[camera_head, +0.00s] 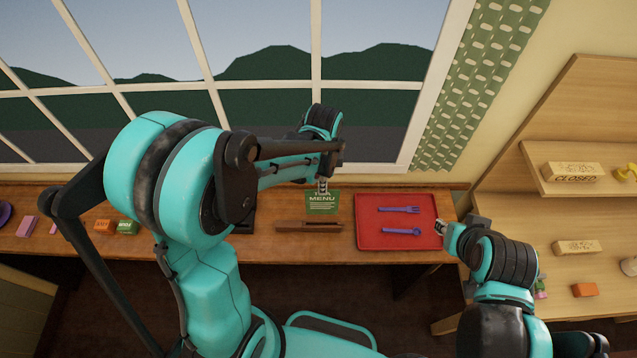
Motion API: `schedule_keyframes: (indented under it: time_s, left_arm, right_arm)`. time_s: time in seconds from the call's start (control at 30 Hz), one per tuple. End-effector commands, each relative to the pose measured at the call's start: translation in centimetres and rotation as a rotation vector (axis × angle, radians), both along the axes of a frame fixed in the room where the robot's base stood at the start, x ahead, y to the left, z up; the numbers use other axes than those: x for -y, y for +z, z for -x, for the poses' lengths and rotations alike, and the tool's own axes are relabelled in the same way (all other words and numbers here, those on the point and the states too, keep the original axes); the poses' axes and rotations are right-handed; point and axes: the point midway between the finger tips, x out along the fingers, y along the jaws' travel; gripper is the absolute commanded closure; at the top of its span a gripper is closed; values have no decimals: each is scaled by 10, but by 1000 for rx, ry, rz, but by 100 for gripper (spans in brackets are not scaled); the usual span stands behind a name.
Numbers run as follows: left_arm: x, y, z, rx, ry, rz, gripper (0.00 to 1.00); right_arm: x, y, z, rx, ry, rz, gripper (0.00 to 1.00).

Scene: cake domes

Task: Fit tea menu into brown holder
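The tea menu (322,204) is a small green card with white lettering, upright near the back of the wooden table. My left gripper (323,187) reaches down from above and is shut on the card's top edge. The brown holder (309,227) is a low, long block just in front of and below the card in the picture. The card's lower edge shows slightly above the holder; I cannot tell whether they touch. My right gripper (441,228) is at the right edge of the red tray, apart from the card and holder; its finger opening is unclear.
The red tray (370,238) holds a purple fork (399,209) and a purple spoon (402,231), right of the holder. Wooden shelves (545,218) stand at right. A window is behind the table.

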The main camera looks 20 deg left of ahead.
Motion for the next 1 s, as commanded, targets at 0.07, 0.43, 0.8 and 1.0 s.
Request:
schedule_keyframes:
  time_s: [0.07,0.43,0.8,1.0]
  left_arm:
    - [0,0,0,0,-6,0,100]
    - [0,-1,0,-2,-3,1,100]
    - [0,-37,0,-2,-3,1,100]
    - [0,-54,0,-2,-2,1,100]
  right_arm:
    - [0,0,0,0,0,0,71]
    - [0,-5,0,0,0,0,71]
    - [0,-37,0,0,0,0,71]
    - [0,-53,0,0,0,0,71]
